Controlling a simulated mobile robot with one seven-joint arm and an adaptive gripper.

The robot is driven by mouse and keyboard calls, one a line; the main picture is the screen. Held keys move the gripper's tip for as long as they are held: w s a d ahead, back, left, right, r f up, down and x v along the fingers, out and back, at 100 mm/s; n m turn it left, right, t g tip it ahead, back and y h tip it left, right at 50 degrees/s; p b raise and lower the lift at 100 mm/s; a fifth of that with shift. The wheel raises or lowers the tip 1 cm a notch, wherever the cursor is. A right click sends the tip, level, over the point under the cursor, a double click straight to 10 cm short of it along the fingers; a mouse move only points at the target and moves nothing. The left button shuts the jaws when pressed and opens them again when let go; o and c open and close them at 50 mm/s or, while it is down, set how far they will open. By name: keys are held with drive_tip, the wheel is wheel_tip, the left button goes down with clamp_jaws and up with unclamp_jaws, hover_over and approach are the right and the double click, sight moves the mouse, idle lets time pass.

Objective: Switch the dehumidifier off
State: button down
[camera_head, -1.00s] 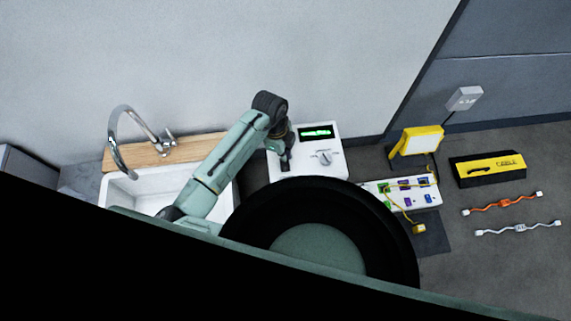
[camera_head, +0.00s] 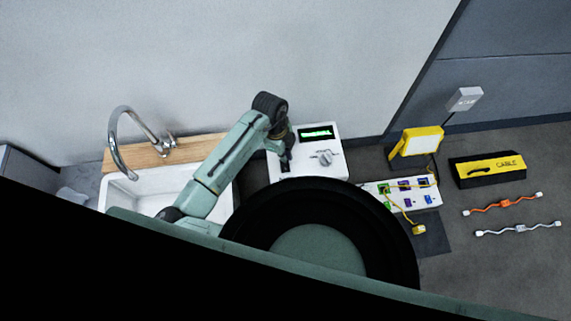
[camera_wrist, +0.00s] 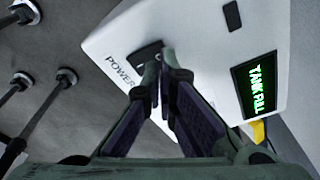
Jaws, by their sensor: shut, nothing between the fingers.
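The dehumidifier is a white box (camera_head: 310,169) on the counter at the picture's centre, with a green-lit display (camera_head: 317,132) and a grey knob (camera_head: 323,157). In the wrist view its white top (camera_wrist: 190,30) carries the word POWER beside a dark switch (camera_wrist: 147,51). The display (camera_wrist: 258,88) reads TANK FULL in green there. My gripper (camera_head: 287,156) is over the left part of the box. In the wrist view its closed fingertips (camera_wrist: 160,62) are at the switch and partly hide it. I cannot tell whether they touch it. Nothing is held.
A sink (camera_head: 150,190) with a chrome tap (camera_head: 122,135) lies to the left. To the right are a yellow lamp (camera_head: 417,141), a white board with coloured parts (camera_head: 422,199), a black-and-yellow CABLE box (camera_head: 488,169) and two cables. A dark round shape hides the front.

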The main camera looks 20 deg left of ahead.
drive_tip(key=shift+f+b, duration=0.8)
drive_tip(key=shift+f, duration=0.25)
idle(0.4)
drive_tip(key=shift+r, duration=0.15)
drive_tip(key=shift+r+p, duration=2.7)
drive_tip(key=shift+r, duration=0.75)
drive_tip(key=shift+w, duration=0.1)
